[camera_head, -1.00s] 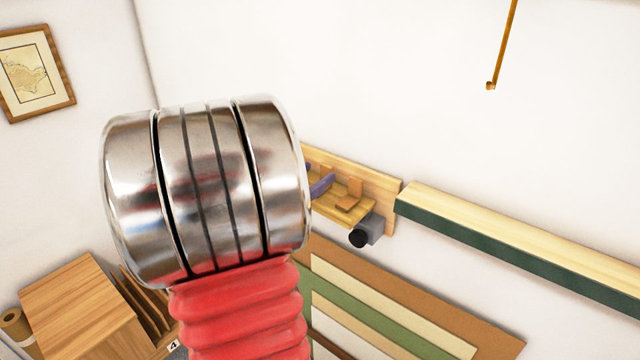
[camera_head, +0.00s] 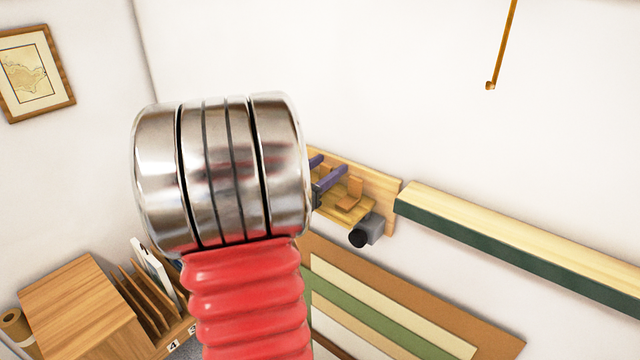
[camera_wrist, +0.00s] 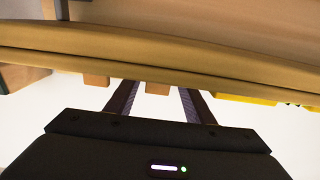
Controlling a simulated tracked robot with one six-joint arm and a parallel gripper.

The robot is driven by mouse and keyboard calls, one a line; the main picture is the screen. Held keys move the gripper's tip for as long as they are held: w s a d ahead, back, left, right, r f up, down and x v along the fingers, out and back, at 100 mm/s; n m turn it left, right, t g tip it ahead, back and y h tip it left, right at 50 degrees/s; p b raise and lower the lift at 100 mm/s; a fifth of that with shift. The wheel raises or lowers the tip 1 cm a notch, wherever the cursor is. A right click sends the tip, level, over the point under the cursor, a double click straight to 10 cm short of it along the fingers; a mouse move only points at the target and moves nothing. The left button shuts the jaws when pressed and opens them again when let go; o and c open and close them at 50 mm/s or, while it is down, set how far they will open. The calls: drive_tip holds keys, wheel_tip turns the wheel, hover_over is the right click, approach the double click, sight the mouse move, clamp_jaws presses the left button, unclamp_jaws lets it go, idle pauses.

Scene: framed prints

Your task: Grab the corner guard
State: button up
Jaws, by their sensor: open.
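A small orange-brown angled piece (camera_head: 355,187), which looks like a corner guard, sits on the wooden wall ledge (camera_head: 385,188). My gripper (camera_head: 335,163) is at the ledge, left of this piece, with its purple fingers apart; my arm's metal link hides part of it. In the wrist view my gripper (camera_wrist: 157,92) is open, and an orange block (camera_wrist: 157,88) shows in the gap between the fingers. Another orange block (camera_wrist: 95,80) shows left of the fingers. I cannot tell which block matches the head view's piece, or whether anything touches.
A grey and black cylinder (camera_head: 365,232) juts out below the ledge. A long green-fronted shelf (camera_head: 500,232) runs to the right. A wooden cabinet (camera_head: 75,300) and slotted rack (camera_head: 150,300) stand lower left. A tan edge (camera_wrist: 160,60) crosses the wrist view above the fingers.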

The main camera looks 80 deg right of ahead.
idle(0.4)
drive_tip(key=c, duration=1.1)
